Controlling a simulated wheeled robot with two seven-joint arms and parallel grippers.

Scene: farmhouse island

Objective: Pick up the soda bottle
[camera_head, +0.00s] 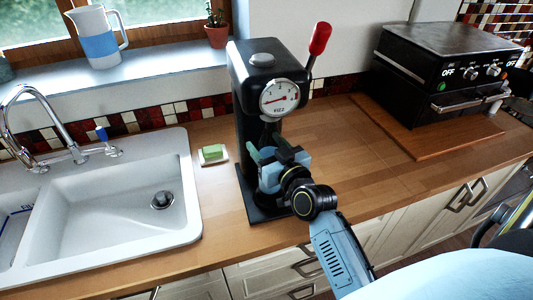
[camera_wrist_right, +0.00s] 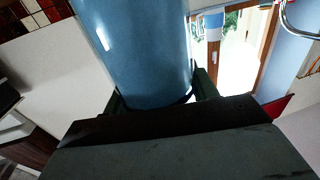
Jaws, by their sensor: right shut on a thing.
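My right gripper (camera_head: 270,158) is in front of the black coffee machine, over its base. It is shut on a smooth blue rounded thing, which I take to be the soda bottle (camera_head: 269,178). In the right wrist view the soda bottle (camera_wrist_right: 140,45) is a large glossy blue cylinder between the dark green fingers of the gripper (camera_wrist_right: 162,95). Its upper end runs out of that view. No cap or label shows. In the head view the gripper covers much of it, and I cannot tell whether it touches the machine's base. My left gripper is not in view.
The coffee machine (camera_head: 244,110) with a gauge and red-tipped lever stands directly behind the gripper. A green sponge (camera_head: 213,152) and white sink (camera_head: 110,200) are to the left. A black oven (camera_head: 440,75) stands on a wooden board at the right. Counter between is clear.

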